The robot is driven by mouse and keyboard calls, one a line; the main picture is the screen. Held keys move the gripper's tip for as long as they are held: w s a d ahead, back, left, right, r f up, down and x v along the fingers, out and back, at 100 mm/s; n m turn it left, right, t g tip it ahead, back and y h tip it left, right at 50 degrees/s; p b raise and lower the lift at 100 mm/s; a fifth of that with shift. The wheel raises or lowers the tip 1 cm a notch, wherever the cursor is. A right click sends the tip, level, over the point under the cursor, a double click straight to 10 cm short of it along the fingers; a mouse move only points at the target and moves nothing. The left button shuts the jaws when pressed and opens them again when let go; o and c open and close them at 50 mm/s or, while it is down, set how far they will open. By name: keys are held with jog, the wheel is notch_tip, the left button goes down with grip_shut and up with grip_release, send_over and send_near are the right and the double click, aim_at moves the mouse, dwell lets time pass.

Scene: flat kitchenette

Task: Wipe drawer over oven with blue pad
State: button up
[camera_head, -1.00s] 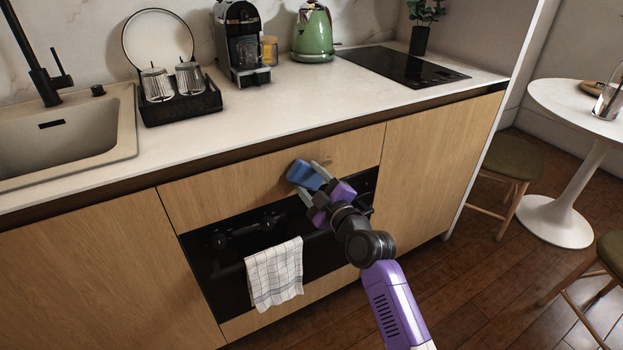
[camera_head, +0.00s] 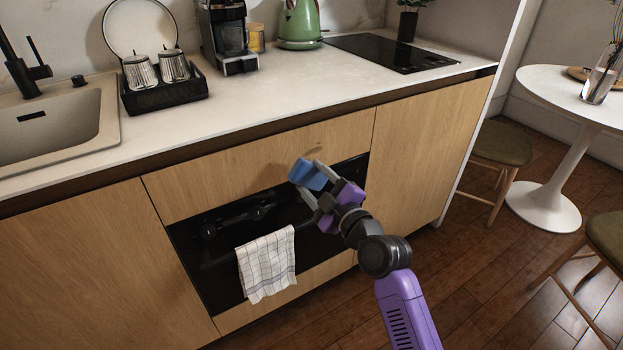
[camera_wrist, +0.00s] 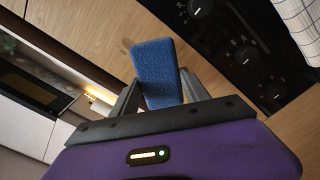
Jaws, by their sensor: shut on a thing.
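The blue pad (camera_head: 303,173) is held between the fingers of my gripper (camera_head: 313,183), which is shut on it. In the head view the pad overlaps the lower edge of the wooden drawer front (camera_head: 225,180) over the black oven (camera_head: 210,255), toward its right end. A small darker mark (camera_head: 315,149) shows on the drawer front, above the pad. In the wrist view the pad (camera_wrist: 157,68) stands out past both fingers (camera_wrist: 158,95), with the drawer wood (camera_wrist: 100,35) behind it. I cannot tell whether the pad touches the drawer.
A checked towel (camera_head: 267,264) hangs on the oven front, left of my gripper. The oven knobs (camera_wrist: 246,54) are close by in the wrist view. The countertop (camera_head: 290,95) overhangs above the drawer. A stool (camera_head: 500,145) and round table (camera_head: 560,90) stand at right.

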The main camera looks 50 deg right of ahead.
jog(key=shift+b+v, duration=0.4)
jog(key=shift+v, duration=0.5)
jog(key=shift+s+a, duration=0.2)
jog(key=shift+s, duration=0.4)
jog(key=shift+w, duration=0.1)
jog(key=x, duration=0.7)
jog(key=shift+b, duration=0.35)
jog(key=shift+x, duration=1)
jog(key=shift+b, duration=0.35)
